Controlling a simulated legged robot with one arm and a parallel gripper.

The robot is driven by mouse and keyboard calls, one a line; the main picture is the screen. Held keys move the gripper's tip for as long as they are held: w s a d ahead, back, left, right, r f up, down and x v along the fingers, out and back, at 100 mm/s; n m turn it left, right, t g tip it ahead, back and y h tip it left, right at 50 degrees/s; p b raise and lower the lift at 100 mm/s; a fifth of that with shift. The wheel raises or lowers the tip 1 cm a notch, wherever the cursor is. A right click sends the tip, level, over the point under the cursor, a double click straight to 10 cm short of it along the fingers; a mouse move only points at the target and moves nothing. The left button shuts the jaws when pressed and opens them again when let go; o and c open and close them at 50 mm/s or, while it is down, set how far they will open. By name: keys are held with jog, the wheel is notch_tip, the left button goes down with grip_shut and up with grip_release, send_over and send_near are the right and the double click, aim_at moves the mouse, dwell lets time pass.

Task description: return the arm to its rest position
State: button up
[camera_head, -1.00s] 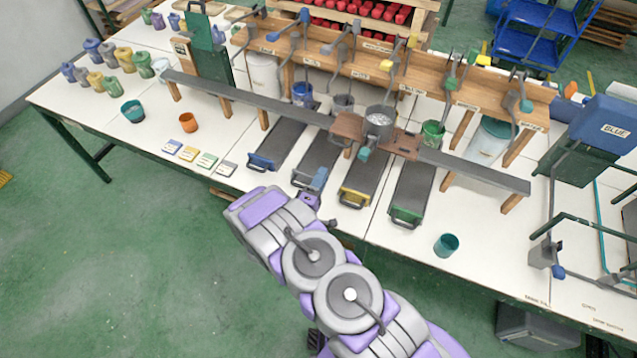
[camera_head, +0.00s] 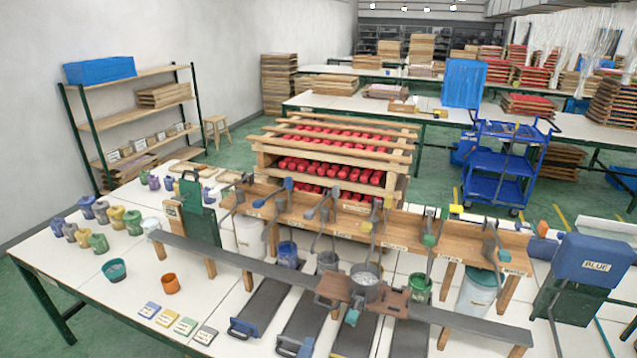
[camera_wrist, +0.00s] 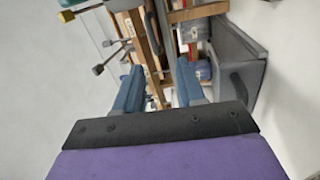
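My gripper (camera_wrist: 159,86) shows in the wrist view, its two blue-grey fingers standing apart with nothing held between them. Behind them are wooden rack parts and a dark grey tray-like piece (camera_wrist: 240,60), seen at a sideways tilt. My arm and gripper are not in the head view. There the workbench (camera_head: 95,262) carries a long grey rail (camera_head: 240,268) with a brown carriage (camera_head: 335,287), and a grey pot (camera_head: 365,286) sits at the carriage.
A wooden dispenser rack (camera_head: 300,212) with levers stands behind the rail. A blue box (camera_head: 595,260) marked BLUE is at right. A blue cart (camera_head: 497,165) stands behind on green floor.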

jog(key=w+a+r+m+g+y, duration=0.3)
jog(key=w+r+m+g+y, duration=0.25)
jog(key=r+g, duration=0.2)
jog(key=s+d+r+m+g+y, duration=0.2)
jog(key=s+r+m+g+y, duration=0.15)
jog(key=s+r, duration=0.55)
jog(key=s+d+r+m+g, duration=0.1)
jog(key=s+d+r+g, duration=0.2)
jog(key=s, duration=0.9)
jog(key=s+d+r+m+g+h, duration=0.1)
jog(key=s+d+r+g, duration=0.2)
jog(key=s+d, duration=0.6)
jog(key=s+d+r+m+g+h, duration=0.1)
jog(key=s+d+r, duration=0.6)
jog(key=s, duration=0.8)
jog(key=shift+s+m+g+b, duration=0.25)
jog(key=shift+m+g+b, duration=0.25)
jog(key=shift+g, duration=0.4)
